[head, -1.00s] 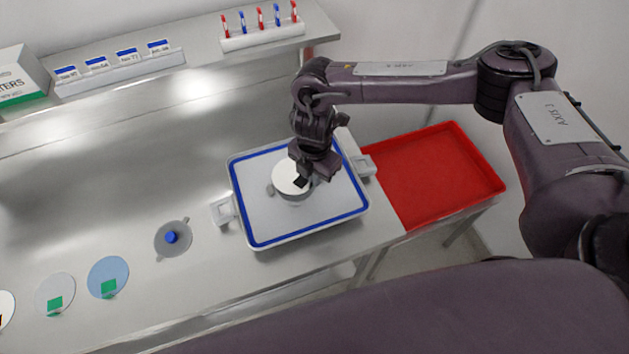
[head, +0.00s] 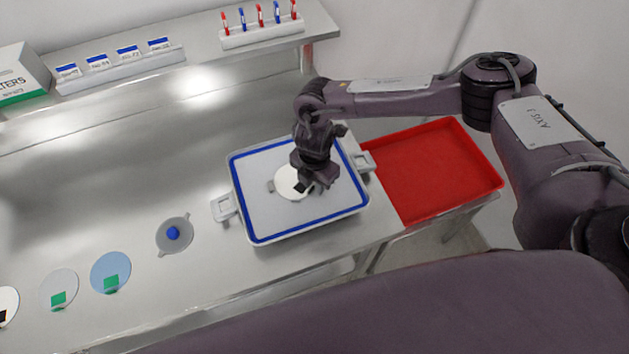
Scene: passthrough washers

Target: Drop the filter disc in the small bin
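A white filter disc (head: 288,181) is low over the middle of a white tray with a blue rim (head: 240,205). A grey round piece with a side tab lies under it, mostly covered. I cannot tell whether the disc touches it. My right gripper (head: 309,187) points down at the disc's right edge, where a dark patch shows, and seems shut on that edge. Its fingertips are small and partly hidden. A shallow red open bin (head: 435,170) stands just right of the white tray. No other bin is clearly seen. My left gripper is out of view.
A grey round washer with a blue knob (head: 173,233) lies left of the tray. A blue disc (head: 111,272), a pale disc (head: 59,288) and a white disc (head: 7,301) lie at lower left. A marker rack (head: 262,35) and labelled card strip (head: 122,70) stand behind.

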